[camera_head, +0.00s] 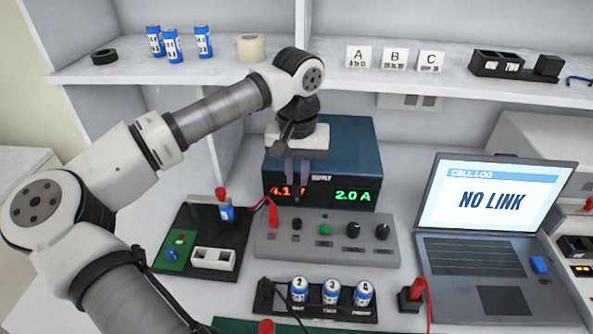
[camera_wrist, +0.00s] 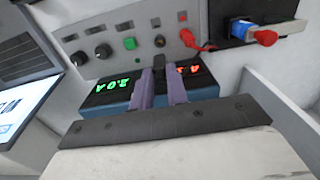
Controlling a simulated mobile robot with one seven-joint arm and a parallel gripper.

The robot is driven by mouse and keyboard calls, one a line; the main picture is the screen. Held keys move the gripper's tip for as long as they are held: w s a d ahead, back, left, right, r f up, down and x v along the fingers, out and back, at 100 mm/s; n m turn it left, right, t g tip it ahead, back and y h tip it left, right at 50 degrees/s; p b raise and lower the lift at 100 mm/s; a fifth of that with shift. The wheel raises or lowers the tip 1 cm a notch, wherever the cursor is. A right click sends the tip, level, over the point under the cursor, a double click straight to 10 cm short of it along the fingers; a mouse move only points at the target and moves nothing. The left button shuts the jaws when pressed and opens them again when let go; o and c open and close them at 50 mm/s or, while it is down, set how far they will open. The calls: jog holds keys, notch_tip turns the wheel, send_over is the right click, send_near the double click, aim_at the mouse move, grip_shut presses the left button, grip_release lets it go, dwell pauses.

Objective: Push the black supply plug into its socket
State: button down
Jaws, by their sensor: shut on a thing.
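My gripper (camera_head: 298,180) points down in front of the blue supply box (camera_head: 345,150). In the wrist view its two purple-grey fingers (camera_wrist: 164,76) are shut on a small black piece, which looks like the black supply plug (camera_wrist: 165,62). The grey panel (camera_head: 325,249) lies just below and in front of the fingers. A dark round socket (camera_wrist: 160,40) shows on this panel, between the red plug (camera_wrist: 188,40) and the green button (camera_wrist: 130,43). The black plug appears apart from the socket. Its lower end and exact height are hard to tell.
A laptop (camera_head: 500,200) reading NO LINK stands at the right. A black tray (camera_head: 222,250) lies left of the panel. A rack of blue cells (camera_head: 330,313) lies in front. The shelf (camera_head: 330,78) runs behind my arm.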

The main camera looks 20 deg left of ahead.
aim_at(297, 195)
jog(key=shift+f, duration=0.15)
jog(key=shift+f+b, duration=2.25)
jog(key=shift+f, duration=0.5)
jog(key=shift+f+b, duration=1.4)
jog(key=shift+b, duration=0.05)
jog(key=c, duration=1.3)
grip_release()
jog(key=shift+r, duration=0.15)
notch_tip(297, 195, up, 14)
jog(key=shift+f, duration=0.15)
